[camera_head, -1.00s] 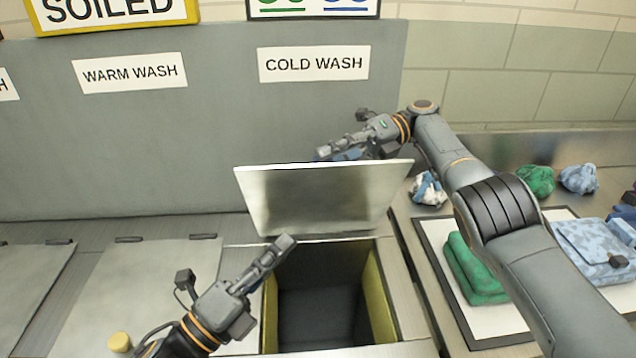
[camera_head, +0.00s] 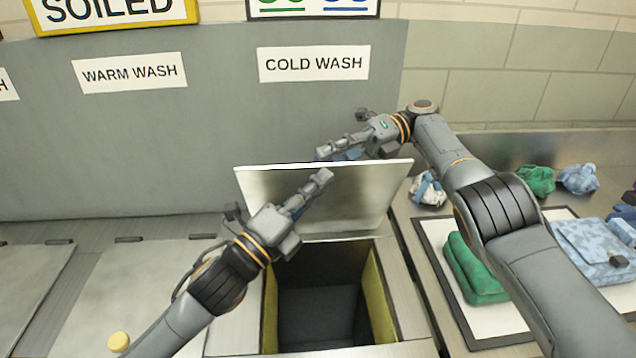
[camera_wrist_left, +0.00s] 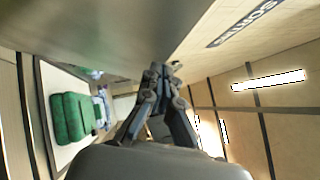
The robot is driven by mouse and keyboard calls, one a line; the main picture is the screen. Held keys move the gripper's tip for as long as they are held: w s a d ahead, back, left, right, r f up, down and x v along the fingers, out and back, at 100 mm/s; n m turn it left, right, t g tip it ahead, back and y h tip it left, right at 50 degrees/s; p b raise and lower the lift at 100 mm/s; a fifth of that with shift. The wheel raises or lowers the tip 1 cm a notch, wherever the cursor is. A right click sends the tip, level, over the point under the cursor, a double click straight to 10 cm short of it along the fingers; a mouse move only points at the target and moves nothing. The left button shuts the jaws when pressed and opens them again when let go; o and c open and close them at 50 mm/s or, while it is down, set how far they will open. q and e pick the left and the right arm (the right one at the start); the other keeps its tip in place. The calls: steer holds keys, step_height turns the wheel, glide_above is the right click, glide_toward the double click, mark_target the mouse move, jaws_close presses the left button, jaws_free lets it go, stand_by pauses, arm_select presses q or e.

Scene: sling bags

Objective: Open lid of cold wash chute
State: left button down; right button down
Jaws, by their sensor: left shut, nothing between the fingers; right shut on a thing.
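The cold wash chute's lid (camera_head: 345,205), a pale metal plate, stands raised at the back of the chute opening (camera_head: 320,315). My right gripper (camera_head: 320,153) is at the lid's top edge and shut on it; the lid partly hides the fingers, so the exact hold is unclear. My left gripper (camera_head: 322,177) is shut and empty, in front of the lid's inner face near its top edge. I cannot tell whether it touches. In the left wrist view its fingers (camera_wrist_left: 163,75) show close to the lid's grey surface (camera_wrist_left: 110,25).
A cold wash sign (camera_head: 314,64) is on the wall panel. Closed lids, one a warm wash lid (camera_head: 130,285), lie left. A white mat (camera_head: 490,320) with a folded green cloth (camera_head: 472,265) and a blue bag (camera_head: 595,250) lies right, near crumpled cloths (camera_head: 538,180).

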stand_by(0.3)
steer(key=shift+a, duration=0.1)
arm_select(q)
steer(key=shift+w+a+r+n+y, duration=0.1)
steer(key=shift+w+r+n+y, duration=0.15)
steer(key=shift+w, duration=0.35)
steer(key=shift+w+a+r+n+y, duration=0.1)
steer(key=shift+w+r+n+y, duration=0.1)
steer(key=shift+w, duration=0.35)
arm_select(e)
steer(key=shift+f, duration=0.15)
steer(key=c, duration=0.9)
jaws_free()
steer(key=shift+s, duration=0.1)
steer(key=shift+c, duration=0.2)
